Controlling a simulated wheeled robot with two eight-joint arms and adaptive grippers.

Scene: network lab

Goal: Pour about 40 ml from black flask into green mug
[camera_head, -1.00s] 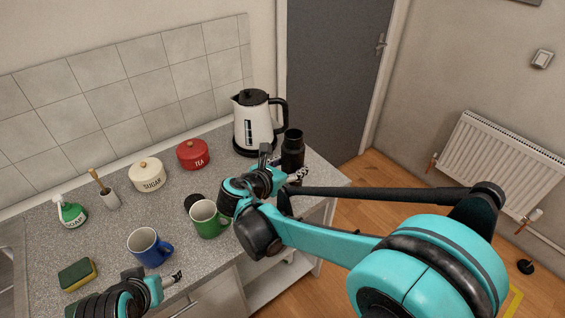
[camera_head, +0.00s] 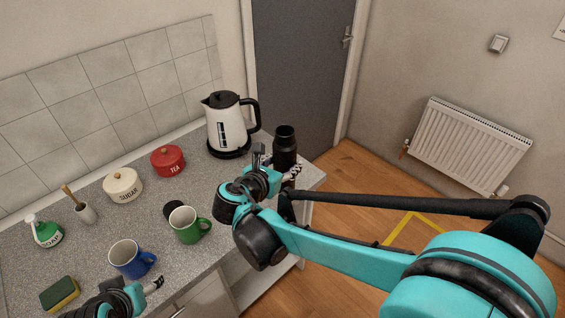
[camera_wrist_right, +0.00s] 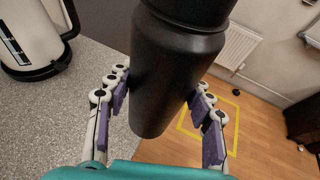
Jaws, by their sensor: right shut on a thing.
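The black flask (camera_head: 285,148) is upright in the head view, at the right end of the counter. My right gripper (camera_head: 278,172) is shut around its sides. In the right wrist view the fingers (camera_wrist_right: 160,105) lie on both sides of the flask (camera_wrist_right: 165,70), and its lower end shows against the counter edge and floor, apparently raised. The green mug (camera_head: 187,226) stands upright on the counter, left of my right gripper, handle to the right. Its inside looks pale; any contents cannot be made out. My left gripper (camera_head: 152,286) is low in the head view beside the blue mug, its finger gap unclear.
A white kettle (camera_head: 226,125) stands left of the flask. A small black round object (camera_head: 173,207) sits behind the green mug. The blue mug (camera_head: 130,259), sugar pot (camera_head: 122,186), tea pot (camera_head: 168,162), soap bottle (camera_head: 45,232) and sponge (camera_head: 60,293) occupy the counter's left part.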

